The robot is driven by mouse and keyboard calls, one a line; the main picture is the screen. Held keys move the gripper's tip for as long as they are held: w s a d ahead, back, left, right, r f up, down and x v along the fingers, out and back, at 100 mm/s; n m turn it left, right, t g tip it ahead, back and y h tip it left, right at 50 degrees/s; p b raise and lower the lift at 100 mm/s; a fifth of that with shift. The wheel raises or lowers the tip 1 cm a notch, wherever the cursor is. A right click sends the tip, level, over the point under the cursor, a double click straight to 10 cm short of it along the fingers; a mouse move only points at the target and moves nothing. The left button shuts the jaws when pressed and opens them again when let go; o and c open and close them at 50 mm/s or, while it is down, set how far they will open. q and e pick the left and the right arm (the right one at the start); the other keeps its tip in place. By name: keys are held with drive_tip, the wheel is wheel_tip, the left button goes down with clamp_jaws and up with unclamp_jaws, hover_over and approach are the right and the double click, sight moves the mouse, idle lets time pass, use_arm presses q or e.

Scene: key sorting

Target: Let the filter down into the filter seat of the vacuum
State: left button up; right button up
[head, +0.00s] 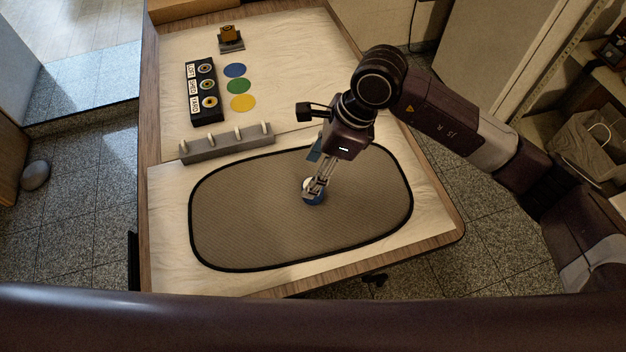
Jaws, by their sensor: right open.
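I see no vacuum or filter seat that I can make out on this table. My right gripper (316,190) points down over the dark-rimmed oval mat (240,225), and its fingers are open. A small round blue and white object (313,198) is on the mat right at the fingertips. The fingers partly cover it, so I cannot tell what it is or whether they touch it. My left gripper is not in view.
Behind the mat is a grey block with several pegs (226,142). Farther back are a black labelled panel (203,90), blue (235,70), green (237,86) and yellow (243,103) discs, and an orange-brown object on a stand (230,36). The mat's left side is clear.

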sight(316, 200)
drive_tip(key=shift+w+d+f+h, duration=0.15)
drive_tip(key=shift+w+d+h, duration=0.35)
drive_tip(key=shift+d, duration=0.4)
drive_tip(key=shift+w+d+f, duration=0.15)
drive_tip(key=shift+d+f, duration=0.1)
drive_tip(key=shift+f, duration=0.05)
drive_tip(key=x, duration=0.2)
drive_tip(key=p+x, duration=0.1)
drive_tip(key=x, duration=0.1)
drive_tip(key=p+x, duration=0.1)
drive_tip(key=x, duration=0.1)
drive_tip(key=shift+w+a+f, duration=0.1)
drive_tip(key=shift+w, duration=0.15)
drive_tip(key=shift+a+f, duration=0.1)
drive_tip(key=shift+f, duration=0.3)
drive_tip(key=shift+c, duration=0.3)
drive_tip(key=c, duration=1.3)
